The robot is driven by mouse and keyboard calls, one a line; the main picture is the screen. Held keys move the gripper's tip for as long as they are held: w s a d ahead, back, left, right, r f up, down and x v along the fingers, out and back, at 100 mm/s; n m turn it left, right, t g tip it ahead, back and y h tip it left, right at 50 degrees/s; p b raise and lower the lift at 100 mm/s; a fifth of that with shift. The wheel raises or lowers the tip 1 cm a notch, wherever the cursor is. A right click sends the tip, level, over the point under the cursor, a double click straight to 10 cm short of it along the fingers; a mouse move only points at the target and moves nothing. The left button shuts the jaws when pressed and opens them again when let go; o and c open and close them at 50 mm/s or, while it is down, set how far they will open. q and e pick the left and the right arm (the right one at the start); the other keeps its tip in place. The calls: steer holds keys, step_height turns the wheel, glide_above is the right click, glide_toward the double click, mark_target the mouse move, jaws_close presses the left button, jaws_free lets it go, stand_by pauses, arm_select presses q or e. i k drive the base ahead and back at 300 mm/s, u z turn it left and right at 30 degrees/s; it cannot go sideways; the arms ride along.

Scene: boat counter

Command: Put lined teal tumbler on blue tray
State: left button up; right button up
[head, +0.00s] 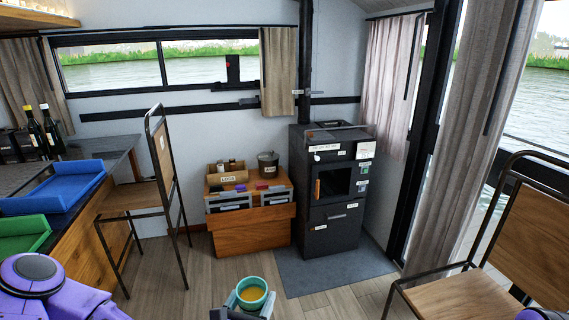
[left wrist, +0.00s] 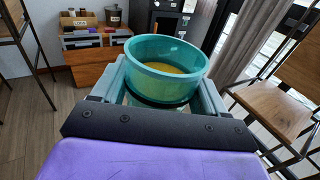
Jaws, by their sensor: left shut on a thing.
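The teal tumbler (head: 252,290) shows at the bottom middle of the head view, with something yellow-orange inside. It also fills the middle of the left wrist view (left wrist: 165,65), upright, with a dark line around its lower part. My left gripper (head: 246,305) is shut on the tumbler, with one finger on each side, and holds it over the floor away from the counter. The blue tray (head: 62,186) lies on the counter at the left of the head view. My right gripper is not in view.
A green tray (head: 24,235) lies in front of the blue tray on the counter (head: 118,148). Bottles (head: 50,130) stand at the counter's back. A chair (head: 140,195) stands beside the counter; another chair (head: 540,235) is at right. A black stove (head: 328,190) stands ahead.

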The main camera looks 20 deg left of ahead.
mark_target(62, 190)
steer(key=u, duration=0.95)
steer(key=i, duration=1.6)
steer(key=u, duration=1.05)
